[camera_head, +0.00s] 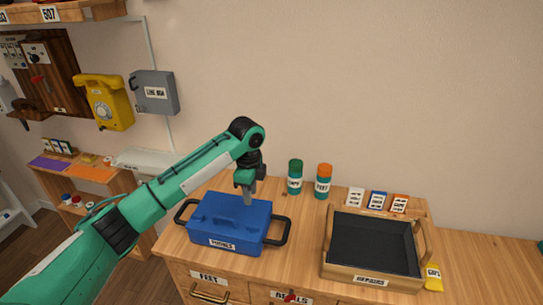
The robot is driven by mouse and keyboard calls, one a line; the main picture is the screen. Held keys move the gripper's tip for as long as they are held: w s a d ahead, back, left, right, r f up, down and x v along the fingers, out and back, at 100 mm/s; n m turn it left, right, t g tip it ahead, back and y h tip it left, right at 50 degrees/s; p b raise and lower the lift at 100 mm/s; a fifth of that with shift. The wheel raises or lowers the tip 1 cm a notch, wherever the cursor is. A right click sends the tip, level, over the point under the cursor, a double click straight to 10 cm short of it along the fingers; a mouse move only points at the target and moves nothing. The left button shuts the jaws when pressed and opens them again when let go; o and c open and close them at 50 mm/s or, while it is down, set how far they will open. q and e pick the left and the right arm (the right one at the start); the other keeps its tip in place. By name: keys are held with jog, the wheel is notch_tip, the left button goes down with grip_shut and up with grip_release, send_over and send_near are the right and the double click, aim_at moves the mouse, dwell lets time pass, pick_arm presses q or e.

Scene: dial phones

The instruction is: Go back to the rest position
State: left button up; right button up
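My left arm reaches in from the lower left, and my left gripper (249,197) points down over the right part of the blue lidded box (222,228). Its fingertips overlap the box's top in the picture; I cannot tell whether they touch it. The fingers look like one narrow piece from here, so their opening does not show. The box has a dark handle at each end and a white label on its front. My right gripper is not in view.
The wooden counter (300,232) also bears a green-capped jar (295,177), an orange-capped jar (323,182), small labelled packets (377,200) and an empty-looking dark-lined tray (370,280). A yellow dial phone (104,103) and a grey line box (155,92) hang on the wall at left.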

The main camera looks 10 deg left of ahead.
pick_arm(q)
jog(key=s+d+f+n+t+h, duration=0.1)
jog(key=s+d+f+n, duration=0.25)
jog(key=s+f, duration=0.55)
jog(key=s+d+f+n+t+h, duration=0.15)
jog(key=s+d+f, duration=0.35)
jog(key=s, duration=0.5)
jog(key=s+a+f+n+t+y, duration=0.1)
jog(key=s+a+n, duration=0.5)
jog(key=s, duration=0.4)
jog(key=s+a+n+y, duration=0.1)
jog(key=s+a+n, duration=0.5)
jog(key=s, duration=0.4)
notch_tip(320, 180, down, 32)
jog(key=s+g, duration=0.1)
jog(key=s, duration=0.1)
jog(key=s+a+f, duration=0.2)
jog(key=s+f, duration=0.7)
jog(key=s+a+f+g, duration=0.1)
jog(key=s+f, duration=0.8)
jog(key=shift+a+f+m, duration=0.35)
jog(key=shift+f+m, duration=0.05)
